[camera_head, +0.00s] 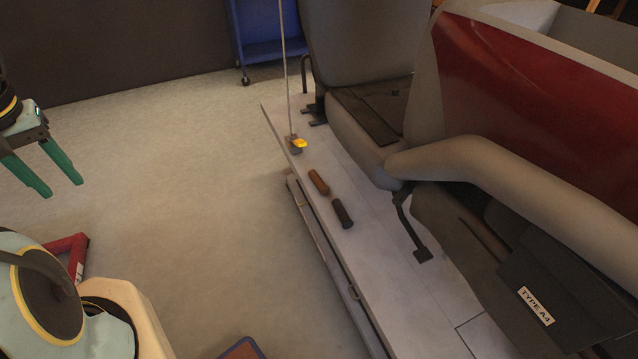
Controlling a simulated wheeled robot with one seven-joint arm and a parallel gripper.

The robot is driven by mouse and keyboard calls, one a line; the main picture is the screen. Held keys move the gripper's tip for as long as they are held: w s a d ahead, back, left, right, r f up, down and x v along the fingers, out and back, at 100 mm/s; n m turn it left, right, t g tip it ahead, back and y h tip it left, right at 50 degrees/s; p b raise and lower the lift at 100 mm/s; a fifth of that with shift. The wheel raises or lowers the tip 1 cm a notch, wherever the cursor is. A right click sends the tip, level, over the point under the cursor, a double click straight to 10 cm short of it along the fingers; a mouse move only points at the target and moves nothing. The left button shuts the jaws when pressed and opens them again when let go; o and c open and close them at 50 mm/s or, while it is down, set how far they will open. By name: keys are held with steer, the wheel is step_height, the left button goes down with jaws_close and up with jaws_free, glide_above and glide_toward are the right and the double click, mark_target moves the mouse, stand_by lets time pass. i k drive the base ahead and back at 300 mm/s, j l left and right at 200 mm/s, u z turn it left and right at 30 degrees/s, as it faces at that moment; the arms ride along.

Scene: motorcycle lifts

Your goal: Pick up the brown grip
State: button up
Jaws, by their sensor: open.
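The brown grip (318,182) is a short cylinder lying on the grey lift platform (375,262), near its left edge. A black grip (342,213) lies just below and right of it, roughly in line with it. My gripper (64,190) is at the far left of the picture, with two green fingers spread apart and nothing between them. It is well to the left of the brown grip, over the floor and clear of the platform.
A yellow object (299,143) sits behind the brown grip, by a thin upright rod (285,70). A large red and grey vehicle (535,90) stands over the platform's right side. A blue cart (262,35) is at the back. Open floor (190,170) lies left of the platform.

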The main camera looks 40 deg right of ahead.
mark_target(324, 189)
steer(key=i+z, duration=0.1)
steer(key=z, duration=0.8)
steer(key=i+j+z, duration=0.1)
steer(key=i+z, duration=0.25)
steer(key=i+j+z, duration=0.55)
steer(key=z, duration=0.15)
steer(key=i+j, duration=0.4)
steer(key=i+j+z, duration=0.1)
steer(key=i+j, duration=0.3)
steer(key=j, duration=0.15)
